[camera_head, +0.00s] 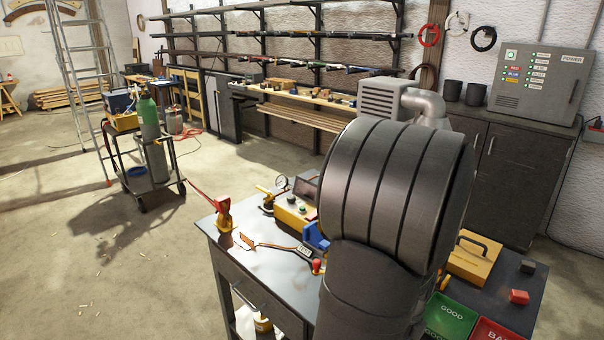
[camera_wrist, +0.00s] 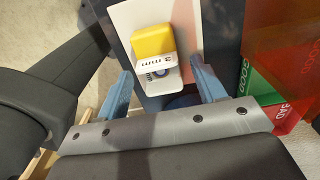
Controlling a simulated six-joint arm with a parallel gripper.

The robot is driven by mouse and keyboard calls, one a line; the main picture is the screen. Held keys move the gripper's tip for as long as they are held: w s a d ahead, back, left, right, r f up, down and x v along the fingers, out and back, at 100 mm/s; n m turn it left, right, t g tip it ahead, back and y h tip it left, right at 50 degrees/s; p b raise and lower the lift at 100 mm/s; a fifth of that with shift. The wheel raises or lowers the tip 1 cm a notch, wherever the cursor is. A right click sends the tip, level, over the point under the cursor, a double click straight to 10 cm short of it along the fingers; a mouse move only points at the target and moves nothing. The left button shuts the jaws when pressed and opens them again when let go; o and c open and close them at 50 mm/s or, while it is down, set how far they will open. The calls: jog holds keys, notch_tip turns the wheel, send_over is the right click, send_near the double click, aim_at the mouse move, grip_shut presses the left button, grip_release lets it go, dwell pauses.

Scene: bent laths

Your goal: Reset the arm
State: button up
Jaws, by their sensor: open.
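My gripper (camera_wrist: 161,70) shows in the wrist view with its two blue fingers apart. Nothing is held between them. Beyond the fingers, a yellow and white block (camera_wrist: 153,42) marked "3 mm" lies on a pale sheet (camera_wrist: 120,18); I cannot tell how far below the fingertips it is. In the head view my dark arm fills the middle right and hides my gripper and part of the bench (camera_head: 225,252).
A green GOOD tray (camera_head: 450,318) and red BAD tray (camera_head: 492,331) are at the bench's right. A yellow box with a handle (camera_head: 472,262), a red block (camera_head: 519,297), a blue clamp (camera_head: 316,236) and a gauge device (camera_head: 292,210) stand near my arm. Open floor lies left.

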notch_tip(320, 180, down, 2)
jog(key=shift+f, duration=0.2)
jog(key=shift+r, duration=1.05)
jog(key=shift+f, duration=0.1)
